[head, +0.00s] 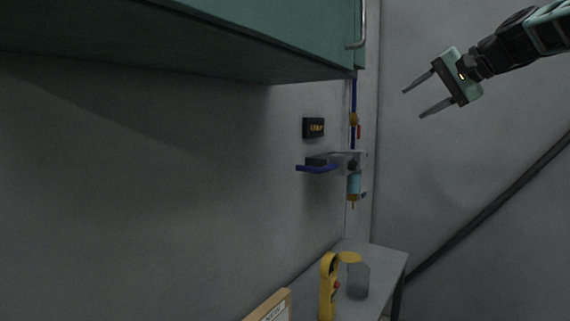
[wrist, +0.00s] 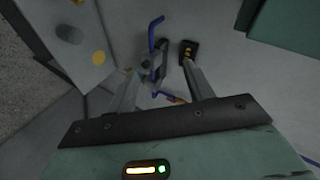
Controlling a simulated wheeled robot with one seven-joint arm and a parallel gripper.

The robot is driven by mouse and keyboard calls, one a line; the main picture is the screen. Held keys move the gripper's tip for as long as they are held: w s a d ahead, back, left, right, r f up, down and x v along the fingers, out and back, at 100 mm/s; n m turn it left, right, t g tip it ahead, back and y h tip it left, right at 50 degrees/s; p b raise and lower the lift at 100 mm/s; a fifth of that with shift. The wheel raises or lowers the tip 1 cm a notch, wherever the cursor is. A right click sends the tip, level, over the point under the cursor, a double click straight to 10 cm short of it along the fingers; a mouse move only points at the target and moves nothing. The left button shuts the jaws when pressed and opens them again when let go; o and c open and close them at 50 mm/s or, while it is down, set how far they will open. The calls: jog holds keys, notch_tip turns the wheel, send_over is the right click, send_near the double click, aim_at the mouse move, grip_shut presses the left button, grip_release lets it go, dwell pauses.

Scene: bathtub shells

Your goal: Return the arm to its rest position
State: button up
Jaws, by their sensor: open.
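My gripper (head: 412,103) is in the upper right of the head view, at the end of my arm. Its two fingers are spread apart and point left, with nothing between them. It hangs in free air in front of the grey wall, apart from every object. In the wrist view the two fingers of my gripper (wrist: 160,85) also stand apart and empty, with the wall fittings beyond them.
A green cabinet (head: 180,35) overhangs at upper left. A small black display (head: 313,127) and a blue-edged shelf (head: 318,168) are on the wall. Below, a grey table (head: 380,257) holds a yellow device (head: 327,290) and a clear container (head: 358,281). A dark pipe (head: 490,208) slants at right.

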jog(key=s+f+n+g+h, duration=0.15)
jog(key=s+f, duration=0.25)
jog(key=f, duration=0.8)
jog(key=s+f+g+h, duration=0.2)
jog(key=s+f+h, duration=0.15)
jog(key=f, duration=0.75)
jog(key=s+d+f+n+g+h, duration=0.2)
jog(key=s+f+n+g+h, duration=0.15)
jog(key=s+f, duration=1.6)
jog(key=s+a+r+n+g, duration=0.1)
jog(key=s+a+n, duration=0.3)
jog(key=s+a, duration=0.3)
jog(key=s+a+r+n+g+y, duration=0.1)
jog(key=s+a+r+n, duration=0.1)
jog(key=s+a+n, duration=0.2)
jog(key=s+a, duration=0.3)
jog(key=a, duration=0.4)
jog(key=shift+s+a+r, duration=0.25)
jog(key=shift+a+r, duration=0.05)
